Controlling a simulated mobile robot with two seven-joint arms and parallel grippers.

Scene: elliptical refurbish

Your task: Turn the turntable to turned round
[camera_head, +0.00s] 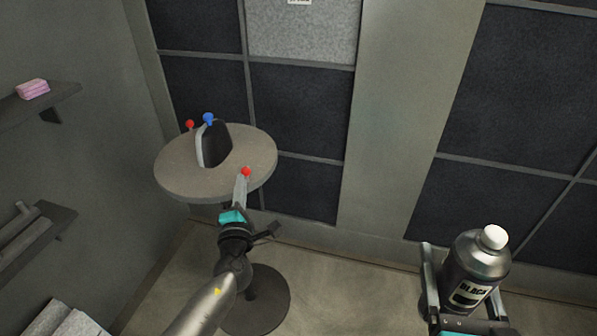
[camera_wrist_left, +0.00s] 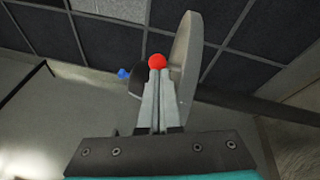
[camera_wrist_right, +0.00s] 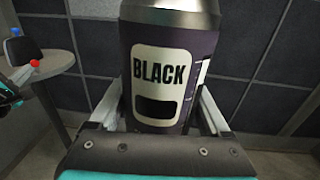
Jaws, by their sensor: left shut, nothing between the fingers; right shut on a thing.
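The turntable (camera_head: 170,172) is a round grey disc on a dark pedestal with a round base. A dark upright piece with a pale edge (camera_head: 215,145) stands on it. A blue knob (camera_head: 208,118) and a red knob (camera_head: 189,124) show at its far left side, and another red knob (camera_head: 246,171) at its near right edge. My left gripper (camera_head: 242,180) is shut with its fingertips at the near red knob; in the left wrist view that knob (camera_wrist_left: 156,61) sits at the fingertips, contact unclear. My right gripper (camera_head: 458,290) is shut on a dark spray can labelled BLACK (camera_wrist_right: 165,70), white-capped and nearly upright.
Two wall shelves stand at the left; the upper shelf (camera_head: 45,103) holds a pink block (camera_head: 32,89), and the lower shelf (camera_head: 38,238) holds grey rolls. A dark panelled wall (camera_head: 300,110) is behind the turntable. Floor shows between the turntable and the can.

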